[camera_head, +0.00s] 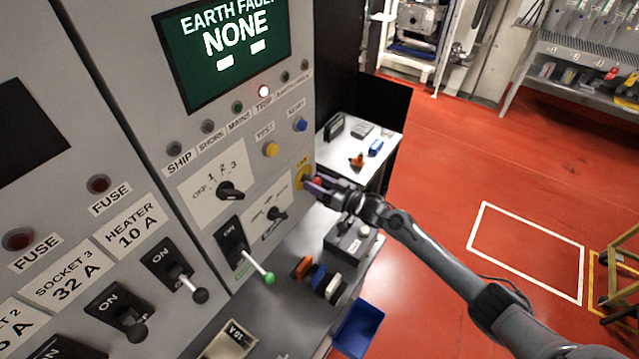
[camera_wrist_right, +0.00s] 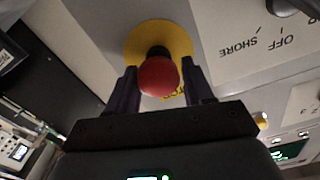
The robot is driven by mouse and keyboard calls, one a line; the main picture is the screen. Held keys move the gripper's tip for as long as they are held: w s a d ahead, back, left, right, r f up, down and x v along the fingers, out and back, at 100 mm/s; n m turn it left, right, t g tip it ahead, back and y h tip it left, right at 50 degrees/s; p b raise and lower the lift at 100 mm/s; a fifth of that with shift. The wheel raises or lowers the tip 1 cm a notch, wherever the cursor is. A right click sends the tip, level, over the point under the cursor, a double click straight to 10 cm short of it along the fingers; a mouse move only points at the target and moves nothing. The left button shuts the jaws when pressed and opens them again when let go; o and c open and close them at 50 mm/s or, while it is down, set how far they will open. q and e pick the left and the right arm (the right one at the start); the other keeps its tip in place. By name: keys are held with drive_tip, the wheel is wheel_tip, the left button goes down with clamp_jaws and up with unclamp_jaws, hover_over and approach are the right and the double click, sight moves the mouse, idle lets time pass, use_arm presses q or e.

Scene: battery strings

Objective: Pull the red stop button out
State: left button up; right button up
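The red stop button (camera_wrist_right: 158,77) is a round red head on a dark stem, in front of a round yellow plate (camera_wrist_right: 136,42) on the grey panel. My right gripper (camera_wrist_right: 160,84) has one dark finger on each side of the red head, with no clear gap, and looks shut on it. In the head view the right gripper (camera_head: 314,184) reaches the panel's right edge at the yellow plate (camera_head: 302,176) and mostly hides the button. My left gripper is not in view.
The panel bears a yellow button (camera_head: 271,149), a blue button (camera_head: 300,124), rotary switches and a green-tipped lever (camera_head: 268,278) close by. A lit lamp (camera_head: 264,91) is above. A white side table (camera_head: 385,140) with small items stands behind the gripper. A blue bin (camera_head: 358,328) is below.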

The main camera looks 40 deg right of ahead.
drive_tip(key=shift+o, duration=1.3)
drive_tip(key=shift+s+d, duration=0.1)
drive_tip(key=shift+f, duration=0.1)
drive_tip(key=shift+s+d, duration=0.15)
drive_tip(key=shift+s, duration=0.3)
drive_tip(key=v, duration=0.9)
drive_tip(key=shift+s, duration=0.35)
drive_tip(key=shift+d, duration=0.1)
